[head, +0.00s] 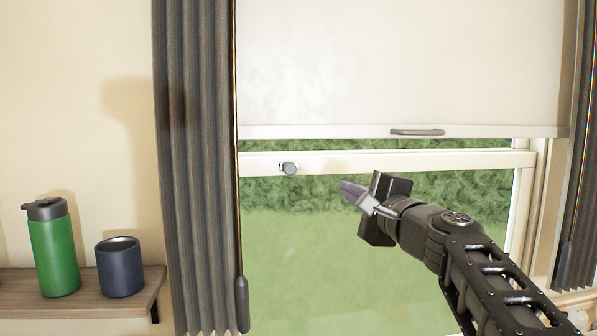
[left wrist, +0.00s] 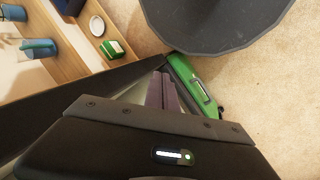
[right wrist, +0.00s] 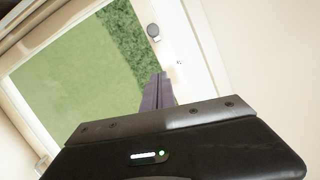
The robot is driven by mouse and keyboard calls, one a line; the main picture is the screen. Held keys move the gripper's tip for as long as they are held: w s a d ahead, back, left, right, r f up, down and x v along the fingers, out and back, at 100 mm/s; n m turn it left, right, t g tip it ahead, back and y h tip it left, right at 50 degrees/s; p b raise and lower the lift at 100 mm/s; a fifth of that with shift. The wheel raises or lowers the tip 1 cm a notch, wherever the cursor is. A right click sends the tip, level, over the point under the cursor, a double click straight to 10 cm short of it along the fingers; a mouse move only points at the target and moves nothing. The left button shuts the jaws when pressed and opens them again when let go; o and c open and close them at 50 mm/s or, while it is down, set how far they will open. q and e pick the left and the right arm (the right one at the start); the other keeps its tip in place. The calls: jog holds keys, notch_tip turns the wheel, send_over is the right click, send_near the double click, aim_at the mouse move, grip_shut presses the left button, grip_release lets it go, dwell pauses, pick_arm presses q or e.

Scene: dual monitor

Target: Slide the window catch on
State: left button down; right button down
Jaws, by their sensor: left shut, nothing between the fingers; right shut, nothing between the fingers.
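The window catch (head: 289,168) is a small round grey knob on the white horizontal window rail (head: 440,160), near its left end. It also shows in the right wrist view (right wrist: 153,31), beyond the fingertips. My right gripper (head: 349,191) is shut and empty, in front of the pane, to the right of the catch and a little lower. It is apart from the catch. Its purple-grey fingers (right wrist: 158,88) are together in the right wrist view. My left gripper (left wrist: 163,88) shows only in its own wrist view, shut and empty, away from the window.
A pale blind (head: 400,60) with a grey handle (head: 417,132) hangs above the rail. Dark curtains (head: 197,150) flank the window. A shelf (head: 20,308) at left holds a green bottle (head: 54,250) and a dark blue cup (head: 119,268). A dark round object (left wrist: 215,25) is near the left gripper.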

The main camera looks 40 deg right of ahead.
aim_at(288, 173)
jog(key=w+p, duration=0.1)
jog(key=w, duration=0.3)
jog(key=w+r+p, duration=0.1)
jog(key=w, duration=0.3)
jog(key=w+p, duration=0.2)
jog(key=w, duration=0.1)
jog(key=shift+w+a+r, duration=0.15)
jog(key=shift+w+a, duration=0.15)
jog(key=shift+w, duration=0.1)
jog(key=shift+a, duration=0.15)
jog(key=a+b, duration=0.1)
jog(key=w+a, duration=0.1)
jog(key=shift+w+a+b, duration=0.3)
jog(key=shift+a+b, duration=0.05)
jog(key=shift+a, duration=0.25)
jog(key=shift+d, duration=0.1)
